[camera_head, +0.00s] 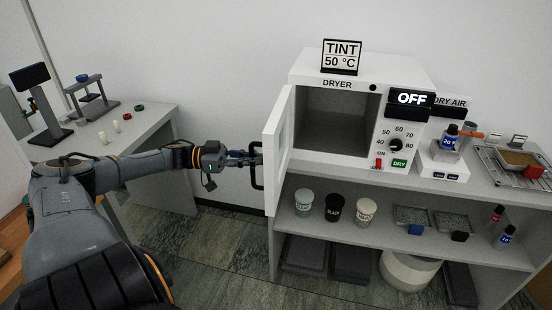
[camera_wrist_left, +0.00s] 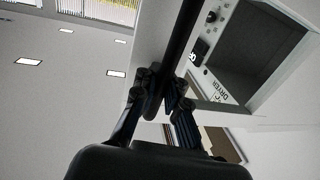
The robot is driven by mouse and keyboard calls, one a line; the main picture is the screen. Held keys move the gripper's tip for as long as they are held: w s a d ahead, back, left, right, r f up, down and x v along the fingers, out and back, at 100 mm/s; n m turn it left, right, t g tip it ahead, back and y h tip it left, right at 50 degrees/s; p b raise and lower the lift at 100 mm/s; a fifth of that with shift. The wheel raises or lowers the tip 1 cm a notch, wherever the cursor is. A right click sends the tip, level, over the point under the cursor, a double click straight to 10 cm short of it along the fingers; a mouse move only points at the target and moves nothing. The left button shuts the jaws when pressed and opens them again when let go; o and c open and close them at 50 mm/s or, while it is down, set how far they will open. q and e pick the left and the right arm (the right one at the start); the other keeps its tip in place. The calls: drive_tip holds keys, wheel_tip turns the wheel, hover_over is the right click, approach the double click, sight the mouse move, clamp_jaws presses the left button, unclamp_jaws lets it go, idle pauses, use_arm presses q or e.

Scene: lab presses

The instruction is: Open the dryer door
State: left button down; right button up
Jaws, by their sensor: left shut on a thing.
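The dryer (camera_head: 356,120) is a white box on top of the grey shelf unit, with a dark empty chamber (camera_head: 335,118). Its door (camera_head: 284,140) stands swung open at the left side of the chamber. The black door handle (camera_head: 259,165) is on the door's outer face. My left gripper (camera_head: 256,158) is shut on the handle. In the left wrist view my left gripper (camera_wrist_left: 165,95) closes around the dark handle bar (camera_wrist_left: 181,40), and the dryer chamber (camera_wrist_left: 252,50) shows at the upper right. My right gripper is not in view.
An OFF display (camera_head: 411,98) and a dial (camera_head: 396,145) are on the dryer's front. Several cups, including a black one (camera_head: 334,207), stand on the shelf below. A bottle (camera_head: 450,138) and a rack (camera_head: 515,167) stand right. A side table (camera_head: 150,118) is at left.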

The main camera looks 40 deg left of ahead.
use_arm(q)
drive_tip(key=s+a+b, duration=0.2)
drive_tip(key=a+b, duration=0.5)
drive_tip(key=a, duration=0.1)
drive_tip(key=shift+s+a+f, duration=0.2)
drive_tip(key=shift+a+f, duration=0.05)
drive_tip(key=c, duration=1.5)
unclamp_jaws()
drive_tip(key=shift+s+a, duration=0.1)
drive_tip(key=shift+s, duration=0.05)
drive_tip(key=shift+c, duration=0.2)
drive_tip(key=shift+o, duration=0.8)
drive_tip(key=shift+s+a+r, duration=0.1)
drive_tip(key=shift+s+r, duration=0.05)
drive_tip(key=shift+s, duration=0.05)
drive_tip(key=shift+w, duration=0.1)
drive_tip(key=shift+a, duration=0.1)
